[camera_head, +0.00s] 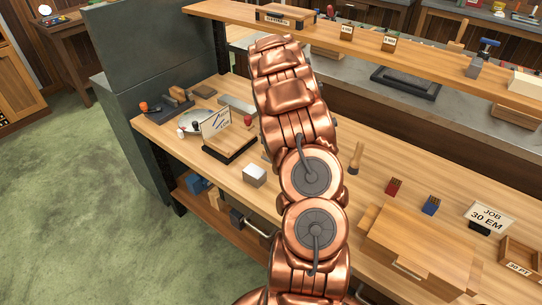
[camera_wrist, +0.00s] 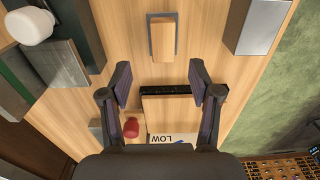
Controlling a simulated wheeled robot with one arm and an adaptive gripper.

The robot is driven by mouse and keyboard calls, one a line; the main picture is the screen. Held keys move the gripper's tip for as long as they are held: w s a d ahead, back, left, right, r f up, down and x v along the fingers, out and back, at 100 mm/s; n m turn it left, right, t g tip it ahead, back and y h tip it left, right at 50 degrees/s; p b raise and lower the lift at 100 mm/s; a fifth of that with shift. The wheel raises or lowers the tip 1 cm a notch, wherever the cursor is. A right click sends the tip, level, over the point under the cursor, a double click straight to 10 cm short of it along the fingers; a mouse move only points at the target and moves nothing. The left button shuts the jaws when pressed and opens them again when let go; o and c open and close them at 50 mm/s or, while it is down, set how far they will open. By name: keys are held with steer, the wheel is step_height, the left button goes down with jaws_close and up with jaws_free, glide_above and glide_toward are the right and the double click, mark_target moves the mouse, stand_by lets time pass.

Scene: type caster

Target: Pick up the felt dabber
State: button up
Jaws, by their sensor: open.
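I cannot tell for certain which item is the felt dabber. A small dark red rounded piece (camera_wrist: 131,127) stands beside a wooden board (camera_wrist: 170,112) with a black edge; in the head view the red piece (camera_head: 247,120) is right of the upright card. A white rounded thing with a red part (camera_head: 183,132) lies by a silver disc at the bench's left end. My gripper (camera_wrist: 160,72) is open and empty, its fingers apart over the bench in the wrist view. The red piece is near the left finger's base. My arm hides the gripper in the head view.
A wooden block with a grey border (camera_wrist: 162,37) lies ahead between the fingers' lines. A metal-sided block (camera_wrist: 258,25) is near the bench edge. A white-topped item (camera_wrist: 30,25) and dark blocks stand left. A shelf (camera_head: 420,62) runs above the bench (camera_head: 385,150).

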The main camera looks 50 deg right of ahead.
steer(key=shift+s+a+f+p, duration=0.1)
steer(key=shift+f+p, duration=0.7)
steer(key=shift+f, duration=1.15)
steer(key=shift+s+a+f+p, duration=0.1)
steer(key=shift+f+p, duration=0.65)
steer(key=shift+f, duration=1.15)
jaws_close()
